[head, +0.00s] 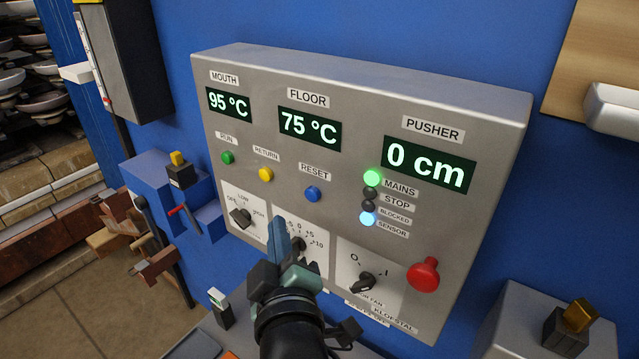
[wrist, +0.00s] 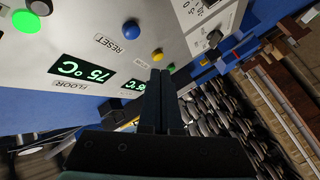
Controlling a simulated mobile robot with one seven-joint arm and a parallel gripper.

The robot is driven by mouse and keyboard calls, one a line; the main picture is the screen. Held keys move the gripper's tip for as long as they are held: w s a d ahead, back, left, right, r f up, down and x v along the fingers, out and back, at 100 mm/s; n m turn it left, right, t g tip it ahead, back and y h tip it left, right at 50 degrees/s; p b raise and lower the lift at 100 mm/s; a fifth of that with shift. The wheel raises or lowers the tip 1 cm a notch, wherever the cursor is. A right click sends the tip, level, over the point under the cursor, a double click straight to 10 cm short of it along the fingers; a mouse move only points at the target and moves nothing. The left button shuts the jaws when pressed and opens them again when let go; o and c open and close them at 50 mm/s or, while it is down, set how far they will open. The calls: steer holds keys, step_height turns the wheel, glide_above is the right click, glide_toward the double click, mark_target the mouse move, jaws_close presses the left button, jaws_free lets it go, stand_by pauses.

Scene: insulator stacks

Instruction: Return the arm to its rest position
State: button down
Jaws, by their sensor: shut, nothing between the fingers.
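My gripper (head: 280,240) is in front of the lower middle of a grey control panel (head: 360,85) in the head view. Its fingers are shut together with nothing between them. In the wrist view my gripper (wrist: 158,75) also shows with its fingers closed, pointing toward the panel face (wrist: 95,35). In the head view the gripper covers part of the middle rotary knob (head: 299,243). I cannot tell whether the fingertips touch the panel.
The panel has a blue reset button (head: 312,194), a yellow button (head: 265,174), a green button (head: 228,157) and a red mushroom button (head: 424,275). A blue box (head: 150,175) with a yellow-tipped switch stands left. A grey box (head: 520,320) stands lower right.

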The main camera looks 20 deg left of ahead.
steer(key=d+r+m+t+h+b, duration=0.1)
steer(key=d+r+m+t, duration=0.25)
steer(key=r, duration=0.45)
steer(key=d+r+m+t+h+b, duration=0.1)
steer(key=d+r+m+t, duration=0.2)
steer(key=r, duration=0.5)
steer(key=s+d+r+m+t+h+b, duration=0.1)
steer(key=s+d+r+m, duration=0.3)
steer(key=r, duration=0.4)
steer(key=s+d+r+m+t+h, duration=0.4)
steer(key=s+d+r, duration=0.1)
steer(key=s+r, duration=0.1)
steer(key=shift+d+r+h+b, duration=0.15)
steer(key=shift+r+h+b, duration=0.2)
steer(key=shift+r, duration=0.55)
steer(key=shift+m+t, duration=0.25)
